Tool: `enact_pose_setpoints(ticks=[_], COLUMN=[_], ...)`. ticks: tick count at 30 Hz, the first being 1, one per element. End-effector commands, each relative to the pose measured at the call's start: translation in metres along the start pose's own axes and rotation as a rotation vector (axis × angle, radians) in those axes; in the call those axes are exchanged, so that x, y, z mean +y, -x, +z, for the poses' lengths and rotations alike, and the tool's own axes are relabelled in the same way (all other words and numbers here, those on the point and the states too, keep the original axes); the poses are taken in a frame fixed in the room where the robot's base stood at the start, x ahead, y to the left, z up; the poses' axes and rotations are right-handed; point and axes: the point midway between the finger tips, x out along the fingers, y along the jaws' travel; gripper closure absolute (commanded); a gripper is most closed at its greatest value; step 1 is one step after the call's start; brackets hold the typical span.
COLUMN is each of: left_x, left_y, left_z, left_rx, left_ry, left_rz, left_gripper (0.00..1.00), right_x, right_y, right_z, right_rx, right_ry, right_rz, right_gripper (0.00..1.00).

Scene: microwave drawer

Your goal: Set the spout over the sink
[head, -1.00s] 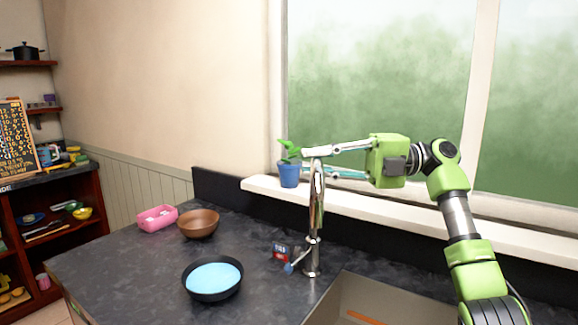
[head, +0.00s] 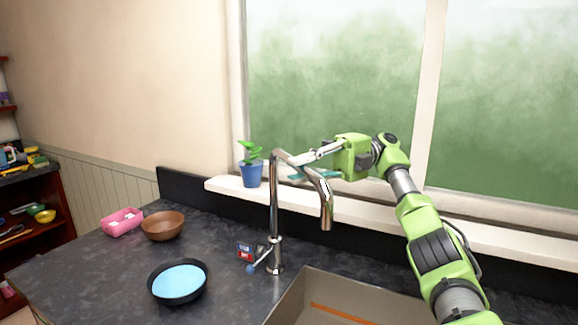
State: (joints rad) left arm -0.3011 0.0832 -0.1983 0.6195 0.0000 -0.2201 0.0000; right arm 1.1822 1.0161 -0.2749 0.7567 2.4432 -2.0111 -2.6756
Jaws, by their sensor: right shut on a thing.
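The chrome faucet stands on the dark counter with its upright post (head: 274,210) left of the sink. Its spout (head: 323,188) reaches right and its downturned end hangs above the left part of the sink basin (head: 345,300). My right gripper (head: 296,168) is at the upper part of the spout, with one finger seen behind it and one above. It is shut on the spout. The lever handle (head: 257,262) is low on the post's left side. My left gripper is not in view.
A blue potted plant (head: 251,170) stands on the white windowsill (head: 222,186) behind the faucet. A dark bowl with light blue inside (head: 178,281), a brown bowl (head: 163,226), a pink container (head: 122,222) and a small red-and-blue box (head: 245,251) are on the counter. An orange strip lies in the sink.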

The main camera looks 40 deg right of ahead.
Motion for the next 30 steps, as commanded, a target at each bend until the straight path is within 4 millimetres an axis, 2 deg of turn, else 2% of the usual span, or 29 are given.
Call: enact_pose_setpoints(ticks=[8, 9, 11, 23, 30], left_x=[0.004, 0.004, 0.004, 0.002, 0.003], left_y=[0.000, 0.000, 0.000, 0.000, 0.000], left_z=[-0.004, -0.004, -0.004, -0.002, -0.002], left_rx=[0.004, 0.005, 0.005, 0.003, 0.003], left_ry=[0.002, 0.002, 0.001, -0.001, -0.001], left_rz=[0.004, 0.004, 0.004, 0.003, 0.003], left_gripper=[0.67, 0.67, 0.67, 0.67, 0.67], right_x=[0.001, 0.001, 0.001, 0.003, 0.028], right_y=[0.000, 0.000, 0.000, 0.000, 0.000], right_z=[0.001, 0.001, 0.001, 0.000, 0.000], right_rx=[-0.003, -0.003, -0.003, -0.001, -0.002], right_ry=[0.002, 0.002, 0.001, 0.001, 0.006], right_rz=[0.002, 0.002, 0.002, 0.001, 0.002], right_gripper=[1.00, 0.82, 0.67, 0.67, 0.67])
